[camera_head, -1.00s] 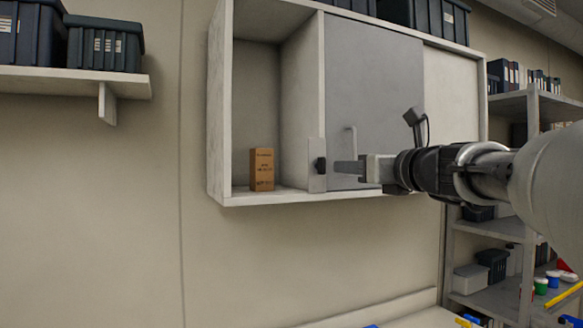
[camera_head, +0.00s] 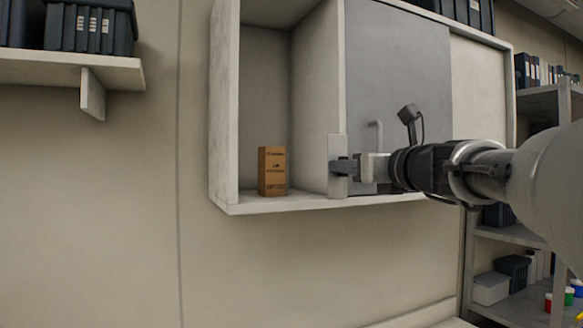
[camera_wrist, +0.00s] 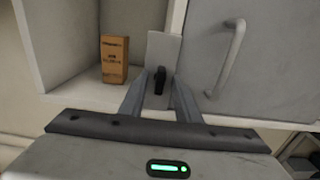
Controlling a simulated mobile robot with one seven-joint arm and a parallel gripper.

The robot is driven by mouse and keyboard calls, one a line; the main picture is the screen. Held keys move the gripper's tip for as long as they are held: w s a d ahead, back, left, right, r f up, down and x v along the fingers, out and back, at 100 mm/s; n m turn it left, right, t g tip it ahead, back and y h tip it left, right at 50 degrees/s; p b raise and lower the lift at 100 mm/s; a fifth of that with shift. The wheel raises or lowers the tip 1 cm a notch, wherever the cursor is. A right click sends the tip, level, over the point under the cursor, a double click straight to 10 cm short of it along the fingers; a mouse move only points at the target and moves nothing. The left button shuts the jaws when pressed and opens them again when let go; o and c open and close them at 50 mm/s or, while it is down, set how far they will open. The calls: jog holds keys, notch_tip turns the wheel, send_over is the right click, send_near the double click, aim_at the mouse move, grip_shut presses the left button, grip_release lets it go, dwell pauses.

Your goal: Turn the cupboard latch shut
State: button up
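The cupboard latch is a pale upright plate (camera_head: 338,149) on the cupboard's (camera_head: 282,203) front edge, between the open bay and the grey sliding door (camera_head: 398,85). Its small black knob (camera_wrist: 160,80) stands roughly upright in the wrist view, in front of the plate (camera_wrist: 163,48). My gripper (camera_head: 347,167) is at the latch, and its fingers hide the knob in the head view. In the wrist view my gripper (camera_wrist: 159,76) is open, with one finger on each side of the knob. A gap seems to show beside the knob; contact is unclear.
A brown box (camera_head: 272,171) stands in the open bay left of the latch. The door's handle (camera_wrist: 226,58) is just right of my fingers. A wall shelf with dark bins (camera_head: 90,27) is at the left, and a shelving rack (camera_head: 545,100) at the right.

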grip_shut()
jog(key=shift+f+n, duration=0.1)
jog(key=shift+n, duration=0.2)
jog(key=shift+n+b, duration=6)
jog(key=shift+n, duration=2.9)
